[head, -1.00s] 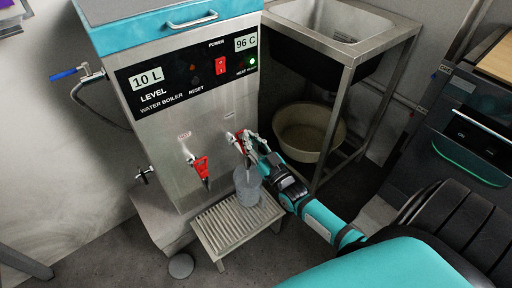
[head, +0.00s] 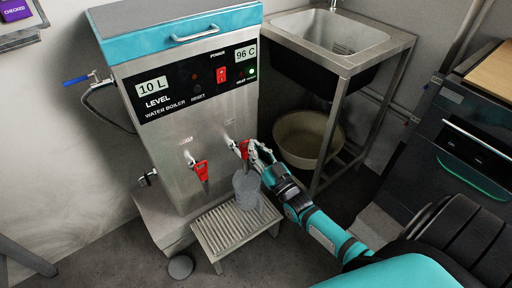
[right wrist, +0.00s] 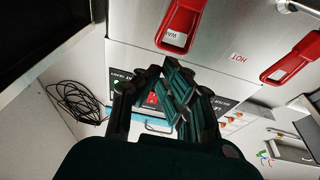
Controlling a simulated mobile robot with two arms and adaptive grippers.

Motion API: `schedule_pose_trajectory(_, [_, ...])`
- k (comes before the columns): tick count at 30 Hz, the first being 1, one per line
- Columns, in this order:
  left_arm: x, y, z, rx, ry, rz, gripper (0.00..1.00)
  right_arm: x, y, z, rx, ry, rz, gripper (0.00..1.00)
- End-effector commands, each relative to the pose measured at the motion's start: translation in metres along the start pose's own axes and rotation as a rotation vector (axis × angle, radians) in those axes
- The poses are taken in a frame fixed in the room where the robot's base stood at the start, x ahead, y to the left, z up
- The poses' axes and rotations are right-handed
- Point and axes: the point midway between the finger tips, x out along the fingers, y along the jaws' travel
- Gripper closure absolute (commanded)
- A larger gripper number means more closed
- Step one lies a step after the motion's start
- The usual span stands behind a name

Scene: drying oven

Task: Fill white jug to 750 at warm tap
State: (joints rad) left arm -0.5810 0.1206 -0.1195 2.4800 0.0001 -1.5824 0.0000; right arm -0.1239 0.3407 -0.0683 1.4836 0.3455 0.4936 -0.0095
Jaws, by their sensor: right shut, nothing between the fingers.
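The jug (head: 246,190) looks grey and translucent in the head view. It stands upright on the slatted drip stand, below the right-hand red tap (head: 244,149); its scale and water level are too small to read. In the right wrist view this tap's red handle (right wrist: 180,24) carries a label starting "WA". My right gripper (head: 256,150) is shut and empty, just right of that handle; I cannot tell whether they touch. The gripper's fingers also show in the right wrist view (right wrist: 178,98). My left gripper is not in view.
The hot tap (head: 201,170) is left of the jug on the water boiler (head: 160,140), whose display reads 96 C. The slatted stand (head: 212,240) is on the floor in front. A sink (head: 335,35) with a beige basin (head: 300,140) below stands to the right.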

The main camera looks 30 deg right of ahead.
Motion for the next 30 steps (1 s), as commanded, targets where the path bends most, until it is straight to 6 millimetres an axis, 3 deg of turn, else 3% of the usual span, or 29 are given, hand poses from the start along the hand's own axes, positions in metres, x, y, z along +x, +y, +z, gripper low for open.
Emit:
schedule_pose_trajectory(15, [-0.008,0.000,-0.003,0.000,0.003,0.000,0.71,-0.085,0.000,0.007,0.001,-0.005,0.001,1.00])
schedule_pose_trajectory(21, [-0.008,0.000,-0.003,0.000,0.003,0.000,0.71,-0.098,0.000,0.008,0.001,-0.002,0.001,1.00])
schedule_pose_trajectory(30, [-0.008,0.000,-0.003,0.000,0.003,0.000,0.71,-0.098,0.000,0.008,0.001,-0.002,0.001,1.00])
